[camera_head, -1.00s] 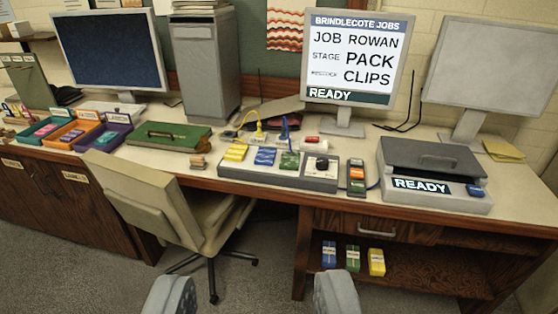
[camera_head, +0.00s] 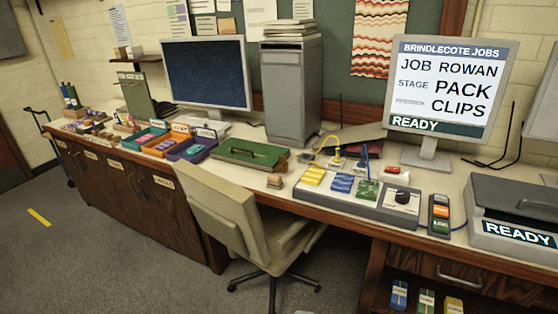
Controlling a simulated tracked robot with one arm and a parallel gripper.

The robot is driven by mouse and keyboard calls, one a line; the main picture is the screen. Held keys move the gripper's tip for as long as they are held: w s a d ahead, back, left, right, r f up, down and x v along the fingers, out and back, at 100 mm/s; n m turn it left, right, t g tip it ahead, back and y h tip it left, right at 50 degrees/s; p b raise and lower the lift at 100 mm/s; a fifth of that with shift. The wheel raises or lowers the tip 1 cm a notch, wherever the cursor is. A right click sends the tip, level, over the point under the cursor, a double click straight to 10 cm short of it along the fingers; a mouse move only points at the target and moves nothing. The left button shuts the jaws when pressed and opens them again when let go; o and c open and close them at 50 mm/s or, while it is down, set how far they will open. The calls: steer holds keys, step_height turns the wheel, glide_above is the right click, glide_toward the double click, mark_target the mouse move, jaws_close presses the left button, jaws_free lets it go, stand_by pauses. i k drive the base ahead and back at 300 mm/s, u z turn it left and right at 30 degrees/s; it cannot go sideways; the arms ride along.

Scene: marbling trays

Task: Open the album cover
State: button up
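A flat green cover with a dark handle (camera_head: 250,153) lies closed on the desk, left of centre, in front of the grey cabinet. It looks like the album, but I see no label on it. Its right end shows a brownish edge. A small wooden stamp-like block (camera_head: 274,181) sits just in front of its right end. My gripper does not show in the present view, so whether it holds anything is hidden. The cover stands apart from me, across the floor and beyond the chair.
A beige office chair (camera_head: 228,218) stands before the desk, close to the cover. A control panel (camera_head: 402,205) with coloured pads is to its right, and coloured trays (camera_head: 193,150) to its left. A screen (camera_head: 452,90) reads PACK CLIPS.

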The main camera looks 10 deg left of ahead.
mark_target(260, 153)
steer(key=u, duration=0.5)
steer(key=i, duration=0.85)
steer(key=u, duration=0.75)
steer(key=i, duration=1.6)
steer(key=z, duration=0.55)
steer(key=i, duration=0.85)
steer(key=z, duration=0.5)
steer(key=k, duration=0.85)
steer(key=z, duration=0.2)
steer(key=i, duration=0.8)
steer(key=u, duration=0.1)
